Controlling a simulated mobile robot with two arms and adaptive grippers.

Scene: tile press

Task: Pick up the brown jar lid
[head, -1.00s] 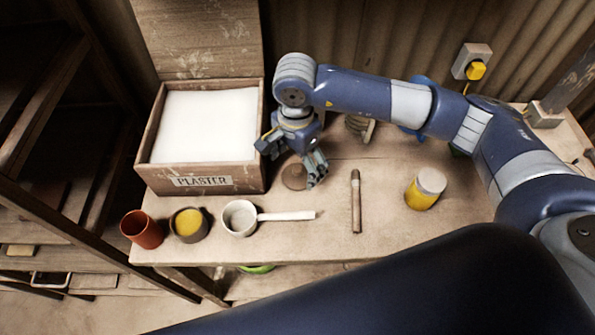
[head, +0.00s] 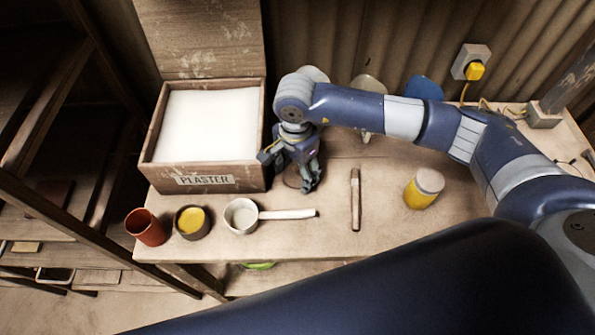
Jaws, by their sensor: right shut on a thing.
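The brown jar lid (head: 291,179) lies on the bench just right of the plaster box. It is a small round disc, now mostly hidden by my right gripper (head: 301,184). My right gripper points down over the lid with its fingers at the lid's sides, and it is shut on it. The lid appears to be still at bench height. My left gripper is not in view.
The open plaster box (head: 207,180) stands close on the left. Bare bench (head: 325,235) lies in front.

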